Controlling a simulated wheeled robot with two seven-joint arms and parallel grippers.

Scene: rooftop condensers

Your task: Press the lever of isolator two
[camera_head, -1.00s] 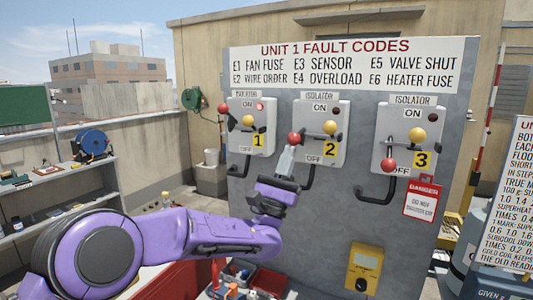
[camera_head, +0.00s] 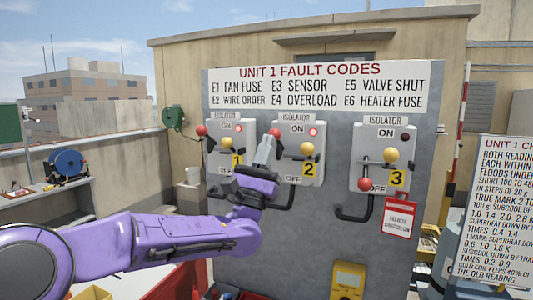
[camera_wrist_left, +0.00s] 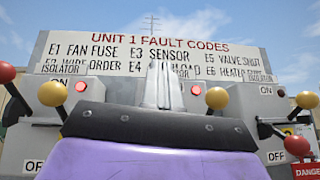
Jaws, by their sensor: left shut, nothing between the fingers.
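Isolator two (camera_head: 312,174) is the middle grey box on the panel, marked with a yellow 2. Its lever ends in a red ball (camera_head: 274,132) at the box's upper left; a yellow ball (camera_head: 307,148) sits on its front. Its lamp (camera_head: 314,131) glows red. My left gripper (camera_head: 264,149) is shut and empty, pointing up just below and left of the red ball; I cannot tell whether they touch. In the left wrist view the shut fingers (camera_wrist_left: 163,80) stand before the panel, left of isolator two's yellow ball (camera_wrist_left: 217,98); its red ball is hidden.
Isolator one (camera_head: 221,158) stands close on the left, partly behind my arm, its lamp lit. Isolator three (camera_head: 370,150) is on the right, lever down and lamp dark, with a danger tag (camera_head: 400,218) below. A yellow meter (camera_head: 348,279) is lower down.

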